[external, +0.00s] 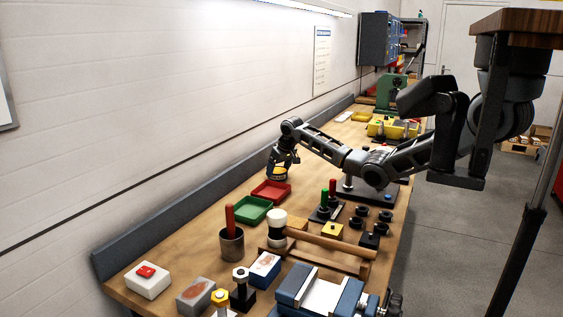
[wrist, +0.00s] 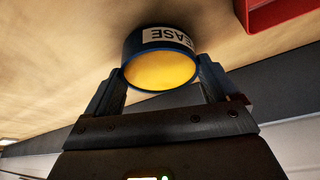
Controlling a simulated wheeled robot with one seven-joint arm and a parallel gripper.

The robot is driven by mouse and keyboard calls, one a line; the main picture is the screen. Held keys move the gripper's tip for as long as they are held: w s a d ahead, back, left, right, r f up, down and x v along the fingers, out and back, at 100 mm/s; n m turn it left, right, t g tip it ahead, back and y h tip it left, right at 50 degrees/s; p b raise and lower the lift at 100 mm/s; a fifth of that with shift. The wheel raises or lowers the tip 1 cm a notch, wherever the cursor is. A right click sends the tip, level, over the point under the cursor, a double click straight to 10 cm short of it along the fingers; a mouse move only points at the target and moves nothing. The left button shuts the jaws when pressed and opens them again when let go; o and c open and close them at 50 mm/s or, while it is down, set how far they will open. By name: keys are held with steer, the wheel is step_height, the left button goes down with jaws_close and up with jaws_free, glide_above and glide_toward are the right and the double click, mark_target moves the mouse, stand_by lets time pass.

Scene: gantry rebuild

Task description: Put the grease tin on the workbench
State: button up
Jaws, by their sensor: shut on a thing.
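The grease tin (wrist: 160,70) is a short round tin with a blue rim, a yellow face and a white label reading "EASE", seen upside down in the wrist view. My gripper (wrist: 160,84) is shut on it, one finger on each side. In the external view the tin (external: 279,174) is small and partly hidden by my gripper (external: 281,165), at the wall side of the wooden workbench (external: 190,222), just behind the red tray (external: 271,191). I cannot tell whether the tin touches the bench top.
A green tray (external: 253,210) lies in front of the red tray. A brown cup (external: 231,243) with a red handle, a mallet (external: 318,238) and a blue vise (external: 318,290) are nearer. A raised back edge (external: 190,208) runs along the wall. Bare wood shows at the front left.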

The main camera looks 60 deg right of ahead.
steer(key=o, duration=1.1)
steer(key=shift+f, duration=0.15)
steer(key=shift+c, duration=0.2)
steer(key=v, duration=1.2)
steer(key=shift+b, duration=0.3)
